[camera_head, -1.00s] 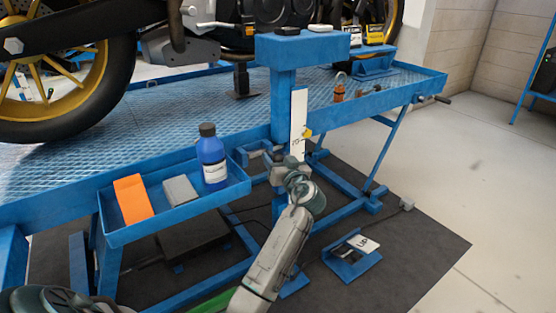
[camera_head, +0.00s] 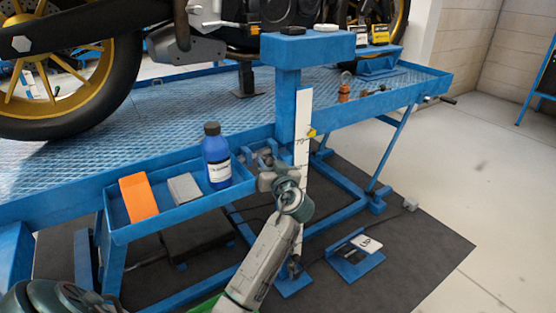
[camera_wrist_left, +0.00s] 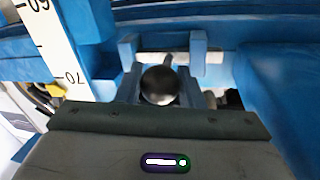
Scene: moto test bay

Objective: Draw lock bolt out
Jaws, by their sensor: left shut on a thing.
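The lock bolt shows in the left wrist view as a dark round knob (camera_wrist_left: 160,86), with a short grey stem behind it. The stem points at the gap between two blue bracket lugs (camera_wrist_left: 198,60). I cannot tell how far the bolt sits in the bracket. In the head view the blue bracket (camera_head: 262,153) is on the lift's side, left of the post. My left gripper (camera_head: 264,173) is just in front of it, shut on the bolt knob. My right gripper is out of view.
A white scale (camera_head: 301,135) with a yellow pointer (camera_head: 312,133) hangs on the blue post (camera_head: 286,100), close to my gripper. A blue tray (camera_head: 190,208) at the left holds a blue bottle (camera_head: 216,160) and an orange block (camera_head: 138,199). A pedal (camera_head: 354,256) lies on the mat.

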